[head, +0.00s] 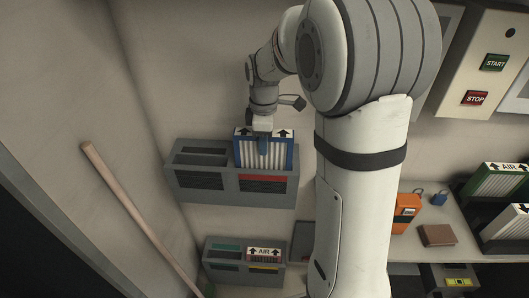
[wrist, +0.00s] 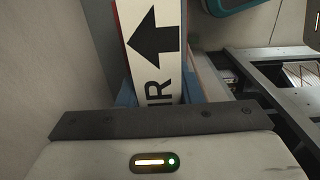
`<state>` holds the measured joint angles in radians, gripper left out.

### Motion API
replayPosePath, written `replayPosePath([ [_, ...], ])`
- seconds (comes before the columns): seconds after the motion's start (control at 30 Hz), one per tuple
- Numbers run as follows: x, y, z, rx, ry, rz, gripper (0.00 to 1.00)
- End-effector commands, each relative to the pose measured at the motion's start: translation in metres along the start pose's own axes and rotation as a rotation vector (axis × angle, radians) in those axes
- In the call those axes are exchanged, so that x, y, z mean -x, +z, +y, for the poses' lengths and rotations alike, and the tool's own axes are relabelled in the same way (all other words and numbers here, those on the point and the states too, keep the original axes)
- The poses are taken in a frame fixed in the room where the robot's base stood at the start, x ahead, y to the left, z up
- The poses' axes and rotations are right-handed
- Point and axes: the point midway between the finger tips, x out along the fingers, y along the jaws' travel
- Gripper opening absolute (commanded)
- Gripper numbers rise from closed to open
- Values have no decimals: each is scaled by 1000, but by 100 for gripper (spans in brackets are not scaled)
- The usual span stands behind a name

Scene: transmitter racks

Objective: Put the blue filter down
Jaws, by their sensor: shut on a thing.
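The blue filter (head: 246,154) has a blue frame, white pleats and a white top label with black arrows. My gripper (head: 262,142) is shut on its top edge from above. In the head view the filter stands upright at the right half of the upper grey rack (head: 225,194), behind a red-marked front panel (head: 262,178). The rack front hides its lower edge, so I cannot tell whether it rests on the bottom. In the wrist view its label (wrist: 157,70) fills the upper middle, with an arrow and part of the lettering.
The upper rack's left bay (head: 203,160) looks empty. A lower rack (head: 225,275) holds another AIR-labelled filter (head: 264,252). A wooden pole (head: 140,218) leans at the left. A shelf at the right bears an orange device (head: 405,212), a padlock (head: 439,198) and a green filter (head: 500,180).

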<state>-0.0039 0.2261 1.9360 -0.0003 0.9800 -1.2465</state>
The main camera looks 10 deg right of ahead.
Motion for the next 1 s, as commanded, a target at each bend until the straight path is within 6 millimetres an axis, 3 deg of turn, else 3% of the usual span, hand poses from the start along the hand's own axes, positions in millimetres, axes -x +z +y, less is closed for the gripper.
replayPosePath([
  [0.33, -44, -1, 0, 2, -1, 0, 0],
  [0.73, -50, -1, 0, 3, 1, 0, 0],
  [0.77, -49, -1, 0, 3, 1, 0, 34],
  [1.0, -48, -2, 0, 3, 1, 0, 54],
])
